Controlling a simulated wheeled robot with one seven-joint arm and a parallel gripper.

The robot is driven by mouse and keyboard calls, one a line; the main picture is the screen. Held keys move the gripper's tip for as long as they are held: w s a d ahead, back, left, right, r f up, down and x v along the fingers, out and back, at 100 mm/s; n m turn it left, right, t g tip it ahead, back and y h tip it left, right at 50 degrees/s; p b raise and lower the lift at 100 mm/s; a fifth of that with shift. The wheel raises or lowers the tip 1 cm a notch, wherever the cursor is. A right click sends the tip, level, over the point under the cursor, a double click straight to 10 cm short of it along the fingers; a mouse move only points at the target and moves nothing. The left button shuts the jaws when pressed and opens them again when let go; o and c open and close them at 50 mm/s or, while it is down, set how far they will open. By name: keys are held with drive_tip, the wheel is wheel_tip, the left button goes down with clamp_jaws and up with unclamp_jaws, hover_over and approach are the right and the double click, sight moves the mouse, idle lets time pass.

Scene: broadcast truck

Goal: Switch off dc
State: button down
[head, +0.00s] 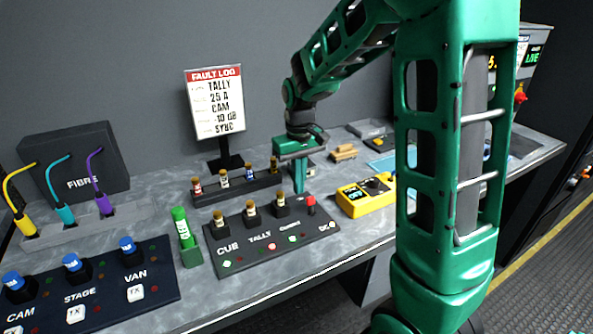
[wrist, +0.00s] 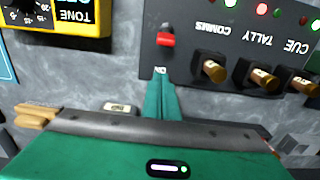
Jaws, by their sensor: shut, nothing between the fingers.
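The dark panel (head: 262,245) lies on the bench with CUE, TALLY, COMMS and DC labels. My gripper (head: 298,184) points down just behind the toggle.
Several fuse-like plugs (head: 250,214) stand on the panel beside the toggle. A rack of similar plugs (head: 223,179) is behind. A yellow tone meter (head: 366,196) sits close on the right. A green cylinder (head: 185,238) stands left. The sign (head: 215,101) stands behind.

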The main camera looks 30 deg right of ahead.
sight(311, 204)
drive_tip(key=shift+s+r, duration=0.25)
drive_tip(key=shift+s, duration=0.4)
drive_tip(key=shift+s+r, duration=0.25)
drive_tip(key=shift+s, duration=0.35)
drive_tip(key=shift+s+r, duration=0.25)
drive_tip(key=shift+s, duration=0.4)
drive_tip(key=shift+a, duration=0.2)
